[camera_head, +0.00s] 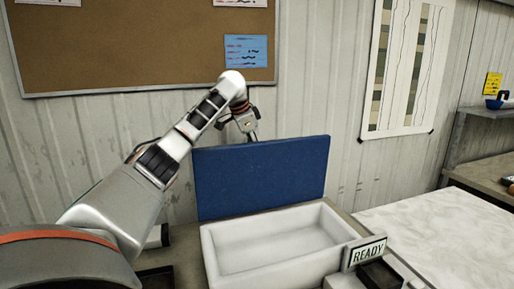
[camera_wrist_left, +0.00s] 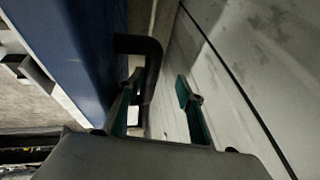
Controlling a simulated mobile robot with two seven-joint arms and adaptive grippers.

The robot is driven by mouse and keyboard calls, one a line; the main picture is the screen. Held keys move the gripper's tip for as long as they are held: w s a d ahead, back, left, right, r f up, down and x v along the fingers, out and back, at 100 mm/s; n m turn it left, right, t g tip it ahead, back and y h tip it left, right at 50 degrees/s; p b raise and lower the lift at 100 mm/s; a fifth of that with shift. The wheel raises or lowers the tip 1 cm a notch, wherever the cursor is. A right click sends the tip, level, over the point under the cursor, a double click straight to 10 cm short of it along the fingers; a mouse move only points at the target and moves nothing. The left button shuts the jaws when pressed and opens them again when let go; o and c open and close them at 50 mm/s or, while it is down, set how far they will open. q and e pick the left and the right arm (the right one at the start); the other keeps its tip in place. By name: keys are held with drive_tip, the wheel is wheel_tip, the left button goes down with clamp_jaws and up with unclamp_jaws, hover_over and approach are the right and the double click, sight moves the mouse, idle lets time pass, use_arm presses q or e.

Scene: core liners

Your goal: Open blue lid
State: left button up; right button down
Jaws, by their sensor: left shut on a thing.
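The blue lid (camera_head: 260,178) stands upright along the back edge of the white box (camera_head: 221,276), whose inside is open to view and looks empty. My left gripper (camera_head: 248,124) is behind the lid's upper edge in the head view. In the left wrist view the blue lid (camera_wrist_left: 85,45) is on the left, with a black handle (camera_wrist_left: 139,45) sticking out from it. My left gripper (camera_wrist_left: 160,90) is shut on this handle; the exact contact is dark and partly hidden. My right gripper is in neither view.
A READY sign (camera_head: 367,252) stands at the box's front right corner, by a dark block (camera_head: 380,275). A pale tabletop (camera_head: 440,225) lies clear on the right. The wall (camera_head: 300,110) is close behind the lid. A shelf (camera_head: 490,112) is at the far right.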

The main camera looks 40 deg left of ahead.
use_arm(q)
drive_tip(key=shift+f, duration=0.25)
drive_tip(key=v, duration=1.2)
drive_tip(key=shift+r, duration=0.2)
drive_tip(key=shift+d, duration=0.1)
